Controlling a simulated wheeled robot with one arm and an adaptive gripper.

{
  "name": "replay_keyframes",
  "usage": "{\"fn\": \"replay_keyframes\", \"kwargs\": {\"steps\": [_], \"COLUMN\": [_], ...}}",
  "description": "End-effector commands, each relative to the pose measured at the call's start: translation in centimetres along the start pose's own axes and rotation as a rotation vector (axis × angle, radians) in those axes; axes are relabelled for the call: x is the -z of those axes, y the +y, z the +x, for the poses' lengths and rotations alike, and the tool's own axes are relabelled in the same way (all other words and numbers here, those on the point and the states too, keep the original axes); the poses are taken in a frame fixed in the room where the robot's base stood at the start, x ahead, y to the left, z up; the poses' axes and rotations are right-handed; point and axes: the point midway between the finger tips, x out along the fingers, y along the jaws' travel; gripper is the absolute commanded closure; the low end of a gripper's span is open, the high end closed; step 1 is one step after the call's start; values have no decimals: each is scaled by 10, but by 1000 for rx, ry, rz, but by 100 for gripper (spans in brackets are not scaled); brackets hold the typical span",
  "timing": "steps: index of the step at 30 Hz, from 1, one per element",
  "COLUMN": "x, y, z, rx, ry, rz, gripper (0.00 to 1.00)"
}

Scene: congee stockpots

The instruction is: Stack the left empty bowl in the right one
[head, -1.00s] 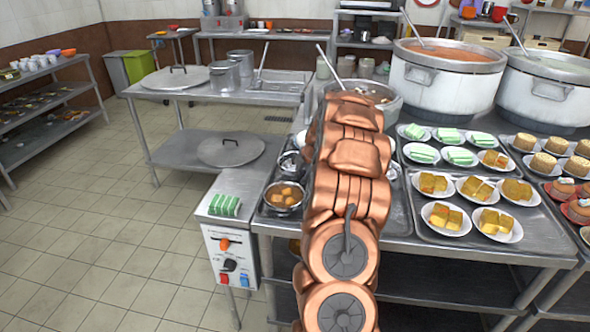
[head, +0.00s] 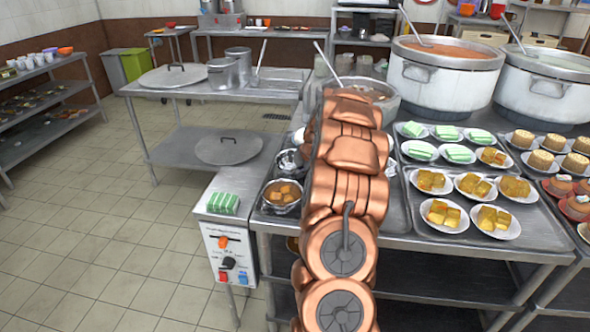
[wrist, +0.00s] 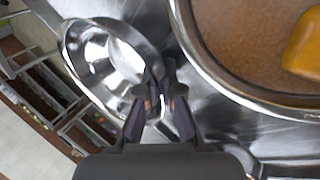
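A shiny empty metal bowl (wrist: 100,62) lies at the upper left of the wrist view, beside a larger bowl of brown broth. My gripper (wrist: 161,75) is at this empty bowl's right side, its two fingers close together with the rim seemingly pinched between them. My arm hides the gripper there and part of these bowls.
The broth bowl (head: 283,195) with fried pieces stands at the table's left front corner. A green-striped packet (head: 223,203) lies on the control box beside it. Plates of cakes fill the tray (head: 419,218) to the right. A ladle pot (head: 384,96) stands behind.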

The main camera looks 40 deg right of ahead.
Motion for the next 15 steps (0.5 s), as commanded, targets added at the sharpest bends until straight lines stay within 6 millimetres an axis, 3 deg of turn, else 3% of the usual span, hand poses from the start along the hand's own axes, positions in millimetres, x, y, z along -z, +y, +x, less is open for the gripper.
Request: {"fn": "replay_keyframes", "kwargs": {"steps": [5,15], "x": [0,-1], "y": [4,31], "z": [-6,-56], "rx": [-3,-6], "ry": [-1,-3], "rz": [-1,-2], "gripper": [100,100]}}
